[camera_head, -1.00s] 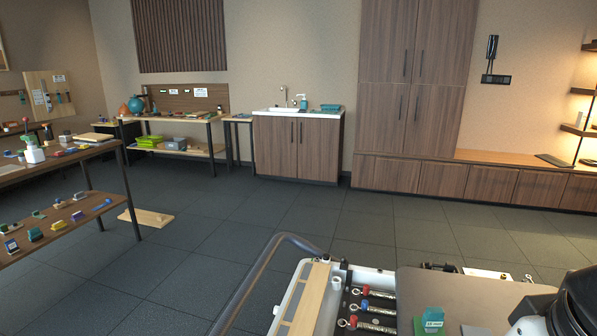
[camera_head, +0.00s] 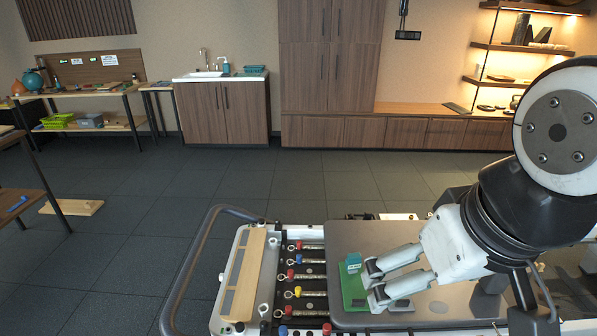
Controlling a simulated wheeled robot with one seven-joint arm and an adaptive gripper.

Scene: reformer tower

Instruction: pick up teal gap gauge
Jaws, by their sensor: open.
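A teal block with a white label, the teal gap gauge (camera_head: 353,259), stands on the left part of the grey-brown tabletop (camera_head: 400,236) of the bench in front of me. A flat green piece (camera_head: 354,291) lies right below it in the picture; I cannot tell whether the two are joined. My gripper (camera_head: 372,285) comes in from the right, with its two pale fingers apart and pointing left. Its fingertips are just right of the teal block and over or beside the green piece. I see nothing held between them. Contact cannot be told from this view.
Left of the tabletop is a row of springs with coloured ends (camera_head: 305,277), then a light wooden board (camera_head: 246,275) and a curved grey rail (camera_head: 185,262). A sink cabinet (camera_head: 222,112) and tall cupboards stand at the back.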

